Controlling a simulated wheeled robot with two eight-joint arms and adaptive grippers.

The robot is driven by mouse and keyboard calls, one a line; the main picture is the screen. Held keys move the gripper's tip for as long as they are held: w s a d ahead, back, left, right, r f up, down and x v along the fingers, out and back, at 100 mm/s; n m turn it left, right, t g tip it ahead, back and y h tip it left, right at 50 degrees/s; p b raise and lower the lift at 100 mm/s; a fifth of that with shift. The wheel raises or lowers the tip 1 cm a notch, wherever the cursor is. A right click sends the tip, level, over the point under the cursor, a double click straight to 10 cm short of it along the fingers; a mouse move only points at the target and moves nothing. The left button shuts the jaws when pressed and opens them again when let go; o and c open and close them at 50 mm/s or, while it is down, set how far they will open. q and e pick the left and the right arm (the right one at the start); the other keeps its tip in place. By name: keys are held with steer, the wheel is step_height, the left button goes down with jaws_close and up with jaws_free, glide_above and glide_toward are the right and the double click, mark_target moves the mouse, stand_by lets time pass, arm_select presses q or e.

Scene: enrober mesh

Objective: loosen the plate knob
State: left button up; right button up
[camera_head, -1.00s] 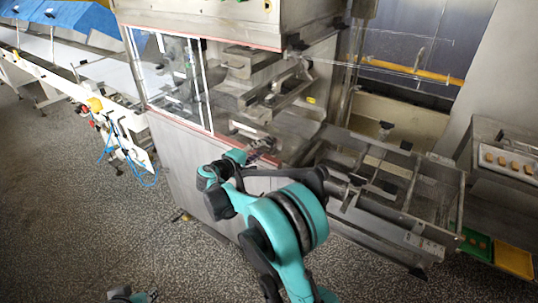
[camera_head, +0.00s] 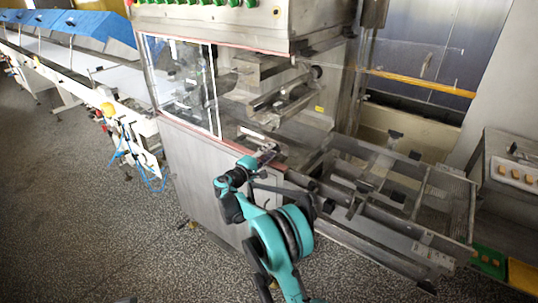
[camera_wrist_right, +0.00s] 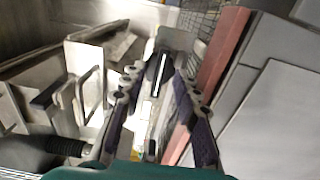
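My right gripper (camera_head: 266,155) reaches into the open front of the steel enrober machine (camera_head: 205,180), at its lower ledge. In the right wrist view its two fingers (camera_wrist_right: 158,108) stand apart, with a visible gap and nothing clearly held. A narrow dark and pale metal part (camera_wrist_right: 158,75) shows beyond and between the fingertips. A dark rounded knob (camera_head: 317,72) sits on the machine inside the opening, away from the gripper. A dark cylinder (camera_wrist_right: 68,147) lies left of the fingers in the wrist view. I cannot tell which part is the plate knob. My left gripper is not visible.
A red-edged ledge (camera_wrist_right: 220,50) runs close on the right of the gripper in the wrist view. A clear guard panel (camera_head: 180,85) stands left of the opening. An open metal frame (camera_head: 400,190) extends right. A conveyor (camera_head: 75,75) is at left. Floor in front is clear.

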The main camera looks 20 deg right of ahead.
jaws_close()
